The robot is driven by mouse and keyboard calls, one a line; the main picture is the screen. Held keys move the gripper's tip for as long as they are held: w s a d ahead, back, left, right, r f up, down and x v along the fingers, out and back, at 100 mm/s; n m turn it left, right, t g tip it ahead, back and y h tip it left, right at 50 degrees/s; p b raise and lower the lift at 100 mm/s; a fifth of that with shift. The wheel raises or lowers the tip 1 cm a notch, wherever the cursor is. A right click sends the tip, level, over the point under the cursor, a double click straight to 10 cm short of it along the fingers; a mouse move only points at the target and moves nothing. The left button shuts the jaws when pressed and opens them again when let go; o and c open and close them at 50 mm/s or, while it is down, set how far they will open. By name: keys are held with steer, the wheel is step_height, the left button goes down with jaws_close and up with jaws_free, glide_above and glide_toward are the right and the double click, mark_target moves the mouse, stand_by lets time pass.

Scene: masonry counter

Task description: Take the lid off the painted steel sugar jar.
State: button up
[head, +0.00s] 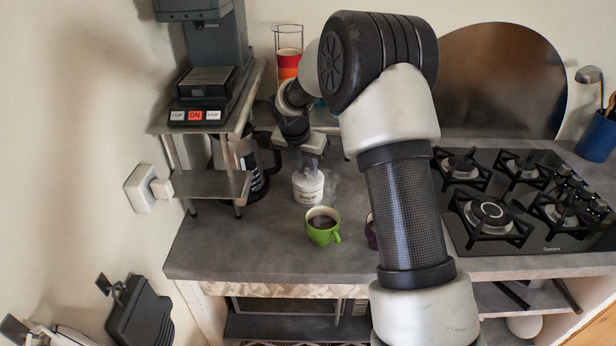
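The sugar jar (308,190) is a small white steel pot with dark lettering on its front. It stands upright on the grey counter (230,247). Its top, where the lid sits, is small and pale, and partly obscured by my gripper. My gripper (308,161) points down directly over the jar, with its fingers at or just above the lid. I cannot tell whether the fingers touch the lid or how far apart they are.
A green mug (322,233) with dark liquid stands just in front of the jar. A purple cup (371,236) is partly hidden by my arm. A metal shelf (208,186) with a coffee machine (207,60) stands left; a gas hob (490,213) is right. The front-left counter is clear.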

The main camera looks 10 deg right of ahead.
jaws_close()
